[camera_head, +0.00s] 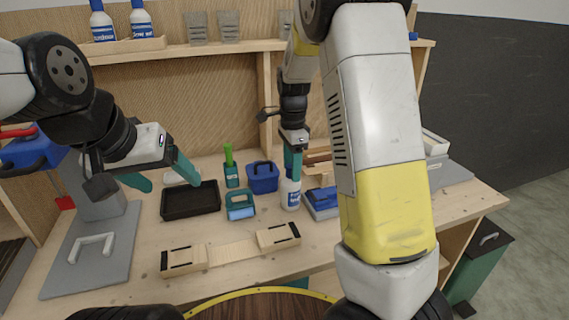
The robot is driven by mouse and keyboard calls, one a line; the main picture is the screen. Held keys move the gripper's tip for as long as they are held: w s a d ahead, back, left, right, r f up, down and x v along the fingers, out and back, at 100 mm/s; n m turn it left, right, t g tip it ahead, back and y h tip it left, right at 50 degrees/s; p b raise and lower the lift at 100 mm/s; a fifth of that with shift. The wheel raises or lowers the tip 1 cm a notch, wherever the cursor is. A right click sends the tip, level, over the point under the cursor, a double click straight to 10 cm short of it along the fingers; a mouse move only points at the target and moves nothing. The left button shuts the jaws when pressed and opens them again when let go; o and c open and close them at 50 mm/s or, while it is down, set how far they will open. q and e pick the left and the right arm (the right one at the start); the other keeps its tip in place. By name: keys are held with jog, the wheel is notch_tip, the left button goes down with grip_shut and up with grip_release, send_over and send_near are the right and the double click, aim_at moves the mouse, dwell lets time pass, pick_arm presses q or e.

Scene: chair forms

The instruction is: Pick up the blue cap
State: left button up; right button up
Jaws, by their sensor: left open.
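A white bottle with a blue label (290,195) stands upright on the workbench, and its top is hidden behind the fingers of my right gripper (293,176). I cannot make out a blue cap there, nor whether the fingers hold or only meet the bottle top. The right gripper points down with its teal fingers close together as seen from here. Two more white bottles on the upper shelf have blue caps, a left one (96,5) and a right one (137,4). My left gripper (172,186) is open and empty, its fingers spread left of and above the black tray.
The black tray (191,213), a green-handled brush (230,168), a blue basket (263,177), a teal container (240,211) and a blue box (322,203) crowd around the bottle. A wooden piece (230,251) lies in front. A grey board (92,262) is at left.

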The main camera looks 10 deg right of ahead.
grip_shut()
jog(key=shift+r, duration=0.15)
